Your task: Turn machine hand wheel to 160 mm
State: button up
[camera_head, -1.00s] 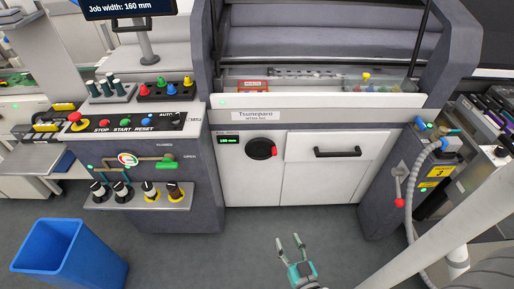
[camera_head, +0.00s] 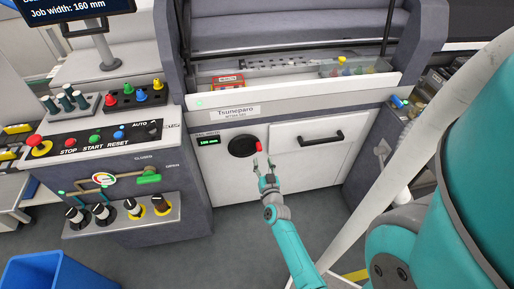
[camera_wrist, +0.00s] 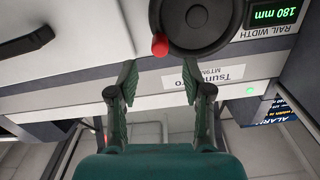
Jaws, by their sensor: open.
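The black round hand wheel (camera_head: 241,146) is on the white machine front, with a red knob (camera_head: 259,146) on its right side. In the wrist view, which is upside down, the wheel (camera_wrist: 197,22) and red knob (camera_wrist: 160,45) show at the top. The green display (camera_wrist: 273,13) next to it reads 180 mm under the label RAIL WIDTH. My gripper (camera_head: 264,164) is open and empty, just below the knob in the head view. In the wrist view my gripper (camera_wrist: 168,82) has its fingers spread, with the knob beyond the gap between them. I see no contact.
A screen (camera_head: 75,12) reads Job width: 160 mm. A drawer with a black handle (camera_head: 321,137) is right of the wheel. A control panel with valves and knobs (camera_head: 120,210) juts out at the left. A blue bin (camera_head: 35,270) stands on the floor.

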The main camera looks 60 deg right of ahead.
aim_at(259, 148)
jog(key=x, duration=0.8)
jog(key=shift+w+d, duration=0.15)
grip_shut()
